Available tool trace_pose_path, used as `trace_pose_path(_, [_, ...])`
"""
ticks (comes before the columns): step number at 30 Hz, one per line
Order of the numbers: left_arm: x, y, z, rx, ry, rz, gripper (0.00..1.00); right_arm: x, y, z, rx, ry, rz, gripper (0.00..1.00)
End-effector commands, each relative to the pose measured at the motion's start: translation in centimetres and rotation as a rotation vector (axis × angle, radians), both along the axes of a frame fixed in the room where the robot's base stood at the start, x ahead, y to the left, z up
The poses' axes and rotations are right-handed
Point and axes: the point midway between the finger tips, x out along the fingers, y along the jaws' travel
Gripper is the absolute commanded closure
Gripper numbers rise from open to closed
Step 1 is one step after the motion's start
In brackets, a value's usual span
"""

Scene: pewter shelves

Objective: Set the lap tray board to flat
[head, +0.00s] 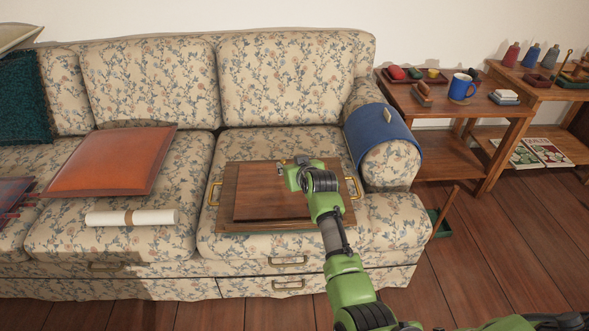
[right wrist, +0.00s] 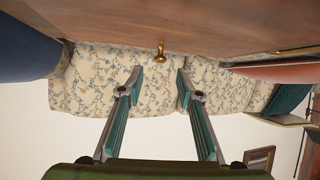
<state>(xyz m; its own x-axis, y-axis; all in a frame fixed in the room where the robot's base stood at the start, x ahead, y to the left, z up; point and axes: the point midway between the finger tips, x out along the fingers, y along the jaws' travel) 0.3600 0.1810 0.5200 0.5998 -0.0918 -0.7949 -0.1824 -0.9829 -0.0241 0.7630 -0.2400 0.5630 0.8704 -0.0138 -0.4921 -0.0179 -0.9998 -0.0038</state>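The lap tray (head: 222,190) lies on the right seat cushion of the sofa, with a brass handle at each side. Its brown wooden board (head: 265,200) covers much of the tray; I cannot tell its exact tilt. My right gripper (head: 287,164) is over the back right part of the board, and its arm hides the tray's right part. In the right wrist view the right gripper (right wrist: 160,76) is open with nothing between its fingers. The board's brown surface (right wrist: 150,18) fills the top there, with a small brass knob (right wrist: 160,50) beyond the fingertips. My left gripper is out of view.
An orange cushion (head: 115,160) and a white roll (head: 131,217) lie on the sofa to the left. A blue cover (head: 378,135) drapes the right armrest. A side table (head: 405,97) with a blue mug (head: 460,87) stands to the right. The floor at right is mostly clear.

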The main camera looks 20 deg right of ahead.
Motion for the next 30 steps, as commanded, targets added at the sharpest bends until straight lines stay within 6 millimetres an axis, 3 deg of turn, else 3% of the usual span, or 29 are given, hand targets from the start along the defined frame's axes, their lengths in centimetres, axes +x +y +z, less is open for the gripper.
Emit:
trace_pose_path(12, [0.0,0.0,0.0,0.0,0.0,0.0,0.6,-3.9,0.1,2.0,0.0,0.002,0.0,0.67])
trace_pose_path(30, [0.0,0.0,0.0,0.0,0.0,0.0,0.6,-4.2,0.1,2.2,0.0,0.003,0.0,0.67])
